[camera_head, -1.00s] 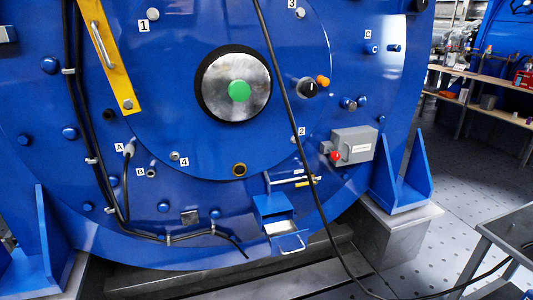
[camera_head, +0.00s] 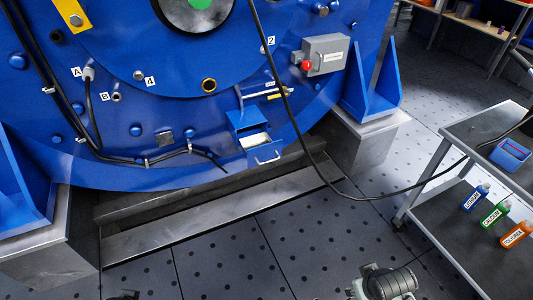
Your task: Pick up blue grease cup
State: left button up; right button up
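The blue grease cup (camera_head: 475,197) is a small blue container with a white label that seems to read LITHIUM. It is on the lower shelf of the cart at the right. A green cup (camera_head: 494,215) and an orange cup (camera_head: 517,234) with similar labels are in a row below it. A grey and dark cylindrical part of my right arm shows at the bottom edge, left of the cart and well apart from the cups. A small dark tip of my left side shows at the bottom left. No gripper fingers can be made out.
The cart (camera_head: 440,165) has metal legs and a dark upper top with a blue bin (camera_head: 510,153). A black cable (camera_head: 372,199) runs from the blue motor (camera_head: 190,105) toward the cart.

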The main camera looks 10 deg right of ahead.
aim_at(508, 154)
jog(key=z, duration=1.8)
jog(key=i+j+z, duration=0.4)
jog(key=k+j, duration=0.05)
